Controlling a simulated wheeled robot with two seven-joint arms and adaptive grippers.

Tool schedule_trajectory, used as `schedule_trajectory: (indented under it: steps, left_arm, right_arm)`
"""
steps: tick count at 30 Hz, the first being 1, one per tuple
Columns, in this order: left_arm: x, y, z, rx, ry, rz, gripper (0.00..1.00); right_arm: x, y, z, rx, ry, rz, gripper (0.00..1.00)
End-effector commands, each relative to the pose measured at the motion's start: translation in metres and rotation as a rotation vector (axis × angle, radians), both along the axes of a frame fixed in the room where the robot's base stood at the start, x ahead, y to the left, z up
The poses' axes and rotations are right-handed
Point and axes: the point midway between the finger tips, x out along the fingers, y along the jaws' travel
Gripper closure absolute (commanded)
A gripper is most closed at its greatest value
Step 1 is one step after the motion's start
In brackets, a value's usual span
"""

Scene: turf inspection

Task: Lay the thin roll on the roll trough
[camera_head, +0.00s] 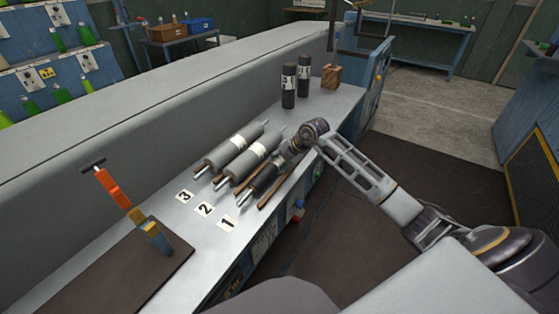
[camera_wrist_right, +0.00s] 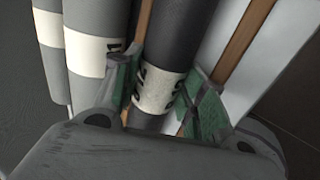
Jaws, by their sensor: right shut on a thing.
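The thin dark roll (camera_head: 264,181) lies at an angle at the near end of a row of rolls, by the card marked 1. In the right wrist view the dark roll (camera_wrist_right: 178,42) has a white band with black marks. My right gripper (camera_head: 284,163) is shut on it, with green pads (camera_wrist_right: 158,88) on either side of the band. Brown wooden rails (camera_wrist_right: 238,42) run along both sides of the roll and appear to be the trough. I cannot tell whether the roll touches them. My left gripper is not in view.
Two thicker grey rolls (camera_head: 232,150) (camera_head: 250,163) lie beside the dark one. Two black rolls (camera_head: 289,86) (camera_head: 304,76) stand upright behind, near a wooden block (camera_head: 331,77).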

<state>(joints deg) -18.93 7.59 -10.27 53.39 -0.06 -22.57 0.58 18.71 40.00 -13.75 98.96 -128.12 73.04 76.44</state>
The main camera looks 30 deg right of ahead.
Motion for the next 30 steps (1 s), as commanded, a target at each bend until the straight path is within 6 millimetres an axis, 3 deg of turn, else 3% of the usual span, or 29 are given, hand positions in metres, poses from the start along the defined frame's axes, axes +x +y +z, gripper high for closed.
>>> schedule_trajectory:
  steps: [14,15,18,20,30]
  left_arm:
    - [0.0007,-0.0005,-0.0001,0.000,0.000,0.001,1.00]
    - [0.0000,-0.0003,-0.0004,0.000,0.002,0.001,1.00]
    - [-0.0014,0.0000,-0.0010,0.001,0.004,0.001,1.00]
    - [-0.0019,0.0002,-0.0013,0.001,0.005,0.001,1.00]
    - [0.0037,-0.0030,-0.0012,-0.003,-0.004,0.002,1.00]
  right_arm:
    - [0.0006,-0.0002,0.0014,0.001,-0.003,-0.001,1.00]
    - [0.0006,-0.0002,0.0014,0.001,-0.003,-0.001,0.54]
    - [0.0004,-0.0002,0.0010,0.000,-0.002,-0.001,0.41]
    - [0.0002,-0.0004,0.0004,-0.001,0.000,-0.001,0.34]
    - [-0.0024,-0.0007,-0.0043,-0.003,0.011,-0.001,0.34]
